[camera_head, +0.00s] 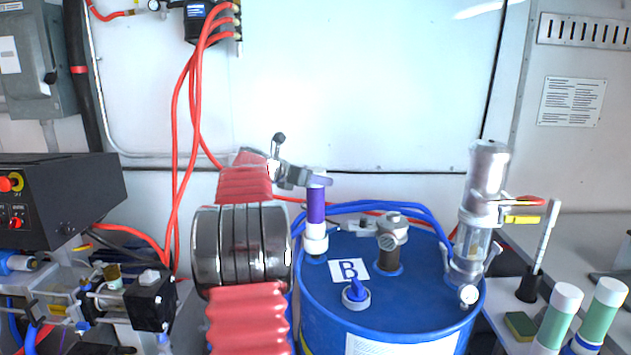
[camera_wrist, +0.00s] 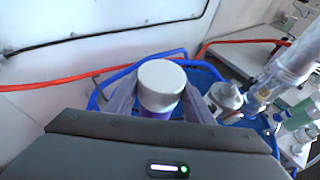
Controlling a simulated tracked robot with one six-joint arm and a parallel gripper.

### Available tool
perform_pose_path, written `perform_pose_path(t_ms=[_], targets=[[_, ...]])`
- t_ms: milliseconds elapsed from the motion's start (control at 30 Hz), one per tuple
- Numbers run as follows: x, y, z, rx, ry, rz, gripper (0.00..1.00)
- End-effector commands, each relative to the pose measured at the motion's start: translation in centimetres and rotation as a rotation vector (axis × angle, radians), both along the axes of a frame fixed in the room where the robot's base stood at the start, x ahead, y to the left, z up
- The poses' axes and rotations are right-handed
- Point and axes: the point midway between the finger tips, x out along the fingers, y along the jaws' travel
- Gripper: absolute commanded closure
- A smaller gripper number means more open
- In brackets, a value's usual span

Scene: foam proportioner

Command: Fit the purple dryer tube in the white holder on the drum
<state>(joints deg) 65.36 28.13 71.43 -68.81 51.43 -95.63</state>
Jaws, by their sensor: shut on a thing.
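The purple dryer tube (camera_head: 316,207) stands upright at the back left of the blue drum (camera_head: 325,290). My gripper (camera_head: 308,180) is shut on its upper part, just below the white cap. In the wrist view the white cap (camera_wrist: 161,78) and a little purple (camera_wrist: 156,114) show between the fingers (camera_wrist: 158,103). A white piece, seemingly the white holder (camera_head: 315,241), is directly under the purple part, at the drum top. The tube looks in line with it. I cannot tell how deep the tube sits, or where its lower end meets the holder.
A brass-coloured fitting (camera_head: 390,242) and a blue-handled valve (camera_head: 356,293) stand on the drum near the tube. Blue hoses (camera_head: 400,210) run behind. A tall clear-and-metal cylinder (camera_head: 480,210) stands at the drum's right. Green tubes with white caps (camera_head: 560,318) stand at far right.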

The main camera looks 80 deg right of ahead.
Motion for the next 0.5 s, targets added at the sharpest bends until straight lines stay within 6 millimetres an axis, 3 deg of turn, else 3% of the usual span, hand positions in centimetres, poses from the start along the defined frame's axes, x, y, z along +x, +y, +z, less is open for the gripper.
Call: perform_pose_path(t_ms=[500], targets=[[0.04,-0.01,-0.61,-0.002,0.001,0.001,1.00]])
